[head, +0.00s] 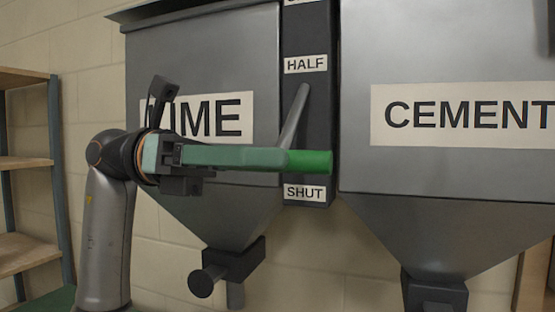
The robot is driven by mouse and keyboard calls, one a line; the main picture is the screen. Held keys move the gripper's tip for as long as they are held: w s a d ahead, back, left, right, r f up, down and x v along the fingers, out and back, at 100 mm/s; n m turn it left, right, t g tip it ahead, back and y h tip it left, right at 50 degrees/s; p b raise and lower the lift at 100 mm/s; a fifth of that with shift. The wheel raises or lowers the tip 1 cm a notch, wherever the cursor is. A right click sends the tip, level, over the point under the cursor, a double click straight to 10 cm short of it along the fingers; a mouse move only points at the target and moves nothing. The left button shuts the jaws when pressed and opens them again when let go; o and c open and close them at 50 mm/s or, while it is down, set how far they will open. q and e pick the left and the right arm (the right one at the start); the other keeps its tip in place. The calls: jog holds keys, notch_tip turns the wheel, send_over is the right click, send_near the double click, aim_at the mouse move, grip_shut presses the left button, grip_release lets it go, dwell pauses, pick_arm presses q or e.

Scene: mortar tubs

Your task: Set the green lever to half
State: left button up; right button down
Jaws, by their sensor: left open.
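The lever's green grip (312,163) sits at the lower end of a grey lever arm (294,115) on a dark upright panel between two hoppers. The grip is below the HALF label (306,64) and just above the SHUT label (305,192). My left gripper (280,159) reaches in from the left, level with the grip, and is open. Its greenish fingers end at the left end of the visible green part and overlap it in the picture. I cannot tell whether they touch it. My right gripper is not in view.
The lime hopper (205,60) is on the left, partly behind my left arm, and the cement hopper (440,60) is on the right. An outlet with a round knob (201,284) hangs below the lime hopper. Wooden shelves (25,162) stand at the far left.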

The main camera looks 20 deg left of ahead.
pick_arm(q)
jog(key=shift+d, duration=0.55)
grip_shut()
jog(key=shift+r, duration=0.1)
dwell(1.0)
